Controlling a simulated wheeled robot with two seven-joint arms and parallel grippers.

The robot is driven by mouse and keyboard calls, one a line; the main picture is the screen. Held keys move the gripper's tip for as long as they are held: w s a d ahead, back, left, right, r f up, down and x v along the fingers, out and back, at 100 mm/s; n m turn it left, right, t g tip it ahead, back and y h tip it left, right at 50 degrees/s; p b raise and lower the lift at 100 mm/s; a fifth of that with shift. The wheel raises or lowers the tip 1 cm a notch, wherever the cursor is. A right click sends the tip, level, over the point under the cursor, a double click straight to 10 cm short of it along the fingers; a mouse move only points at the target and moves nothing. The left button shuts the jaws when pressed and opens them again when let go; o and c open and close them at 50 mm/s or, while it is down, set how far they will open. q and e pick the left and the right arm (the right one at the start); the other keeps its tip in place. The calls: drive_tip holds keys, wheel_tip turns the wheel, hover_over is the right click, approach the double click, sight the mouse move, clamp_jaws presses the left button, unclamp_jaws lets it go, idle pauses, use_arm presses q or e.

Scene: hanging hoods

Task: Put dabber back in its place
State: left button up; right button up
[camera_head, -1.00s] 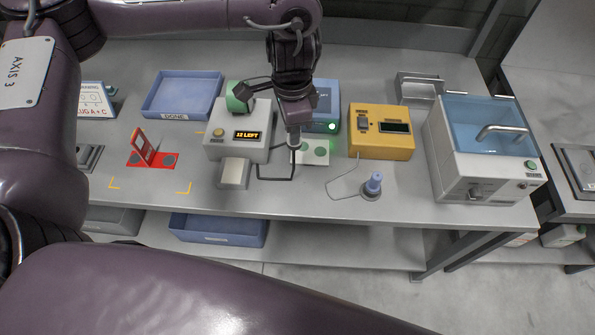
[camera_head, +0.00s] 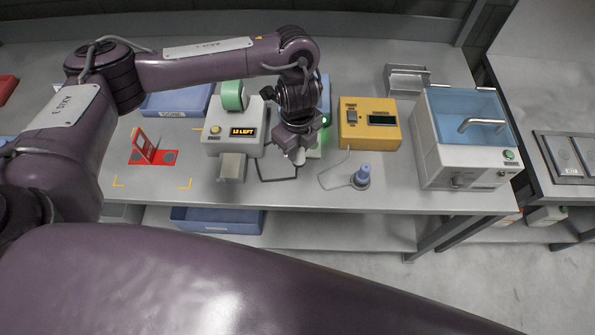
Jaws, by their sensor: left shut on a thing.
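My left gripper (camera_head: 295,153) is above the table, just right of the grey box with the "12 LEFT" display. It is shut on a small pale thing (camera_head: 299,158), which I take to be the dabber. The wrist and fingers hide most of it, so its full shape and tilt do not show. A pale pad (camera_head: 314,153) with green spots lies right behind the gripper, partly covered. I cannot tell whether the held thing touches it. My right gripper is not in view.
The grey box (camera_head: 222,142) carries a green roll (camera_head: 233,96). A thin dark loop (camera_head: 277,179) lies before the gripper. A red fixture (camera_head: 150,152) stands left.

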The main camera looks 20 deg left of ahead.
use_arm(q)
wheel_tip(320, 180, down, 8)
drive_tip(key=shift+r+b, duration=0.1)
drive_tip(key=shift+b, duration=1)
drive_tip(key=shift+f+b, duration=0.85)
drive_tip(key=shift+f, duration=1)
drive_tip(key=shift+f, duration=0.15)
drive_tip(key=o, duration=0.8)
wheel_tip(320, 180, up, 11)
drive_tip(key=p, duration=0.3)
drive_tip(key=shift+p, duration=0.3)
drive_tip(key=shift+r, duration=0.65)
drive_tip(key=shift+s+f, duration=0.1)
drive_tip(key=shift+s, duration=0.05)
